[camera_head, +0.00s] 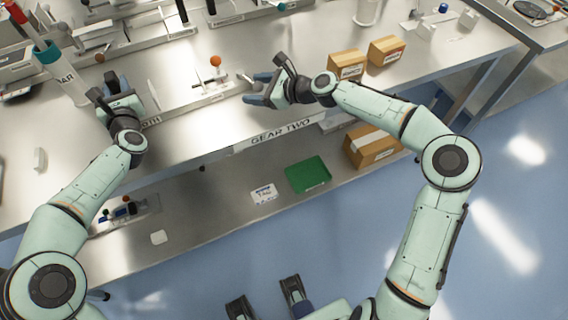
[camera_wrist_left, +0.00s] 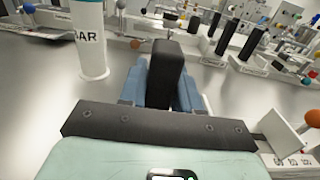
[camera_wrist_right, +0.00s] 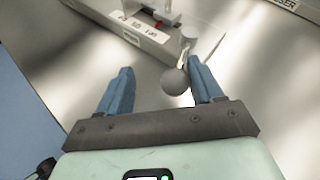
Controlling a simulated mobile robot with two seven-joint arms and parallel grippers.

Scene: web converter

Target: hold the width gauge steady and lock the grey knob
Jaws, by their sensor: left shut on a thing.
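The width gauge (camera_head: 190,104) is a long pale rail with an upright orange knob (camera_head: 215,61), lying along the front of the bench. My left gripper (camera_head: 114,84) is at its left end, with its blue fingers shut on a black upright grip (camera_wrist_left: 167,72) in the left wrist view. My right gripper (camera_head: 262,90) is at the gauge's right end. In the right wrist view its fingers are open, and the round grey knob (camera_wrist_right: 174,82) on a short lever lies between them, nearer the right finger. The gauge's printed rail (camera_wrist_right: 138,31) shows beyond it.
A white cylinder with a teal rim (camera_head: 66,80) stands left of my left gripper. Two cardboard boxes (camera_head: 347,65) sit right of my right gripper. Other gauges and rails line the back. The lower shelf holds a green tray (camera_head: 308,174) and a box.

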